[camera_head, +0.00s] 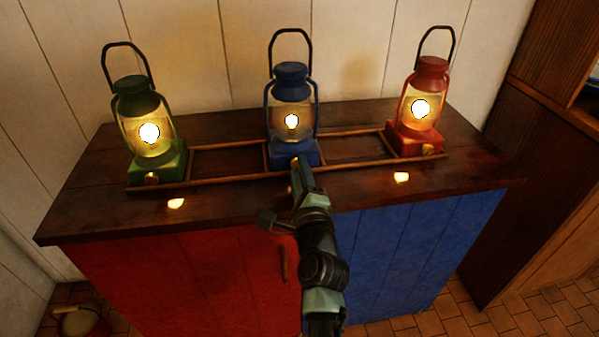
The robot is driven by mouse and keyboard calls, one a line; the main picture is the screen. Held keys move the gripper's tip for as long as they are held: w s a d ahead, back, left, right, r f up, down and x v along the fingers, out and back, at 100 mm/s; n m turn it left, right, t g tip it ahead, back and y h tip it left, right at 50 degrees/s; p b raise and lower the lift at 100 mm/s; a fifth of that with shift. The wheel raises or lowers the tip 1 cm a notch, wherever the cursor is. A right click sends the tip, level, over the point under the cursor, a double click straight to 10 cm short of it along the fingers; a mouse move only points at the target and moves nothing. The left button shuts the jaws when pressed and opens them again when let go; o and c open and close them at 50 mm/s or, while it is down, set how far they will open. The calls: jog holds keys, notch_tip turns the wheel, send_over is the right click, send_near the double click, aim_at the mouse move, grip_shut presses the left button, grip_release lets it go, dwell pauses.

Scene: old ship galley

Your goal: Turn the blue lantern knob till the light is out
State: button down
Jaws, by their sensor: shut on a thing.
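The blue lantern (291,92) stands upright at the middle of the dark wooden counter top. Its light (292,121) is lit, and looks smaller than the lights in the other two lanterns. My gripper (297,168) is at the front of the lantern's blue base, reaching in from below. It is shut on the blue lantern's knob, which is mostly hidden behind the fingers.
A lit green lantern (131,98) stands at the left and a lit red lantern (432,79) at the right. A low wooden rail (228,179) runs around the lantern bases. The counter's front strip (115,215) is mostly clear.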

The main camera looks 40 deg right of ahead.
jog(key=n, duration=0.4)
jog(key=shift+f+n+b, duration=0.1)
jog(key=shift+n+b, duration=0.2)
jog(key=shift+b, duration=0.05)
jog(key=n+b, duration=0.1)
jog(key=n, duration=0.4)
jog(key=n+b, duration=0.1)
jog(key=n, duration=0.4)
jog(key=shift+b, duration=0.4)
jog(key=n+b, duration=0.1)
jog(key=n, duration=0.3)
jog(key=shift+n, duration=0.3)
jog(key=n+b, duration=0.1)
jog(key=n, duration=0.3)
jog(key=n+b, duration=0.1)
jog(key=n, duration=0.4)
jog(key=shift+n, duration=0.4)
jog(key=n, duration=0.4)
jog(key=shift+n+b, duration=0.3)
jog(key=shift+b, duration=0.1)
jog(key=n, duration=0.4)
jog(key=shift+a+n, duration=0.1)
jog(key=shift+n, duration=0.3)
